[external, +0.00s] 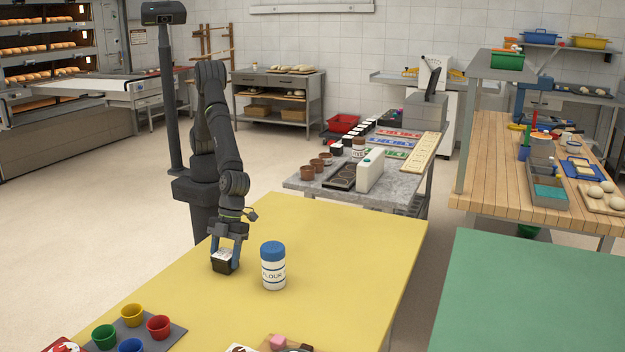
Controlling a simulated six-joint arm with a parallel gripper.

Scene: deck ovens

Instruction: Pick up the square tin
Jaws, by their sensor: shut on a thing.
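The square tin (223,265) is a small dark, square-sided tin with a pale top. It is at the left part of the yellow table (330,250). I cannot tell whether the tin's underside touches the table. The tin's upper sides are partly hidden by the fingers.
A white flour canister (272,268) with a blue lid stands close to the right of the tin. A grey tray (150,335) with several coloured cups is at the front left. The table's right half is clear.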

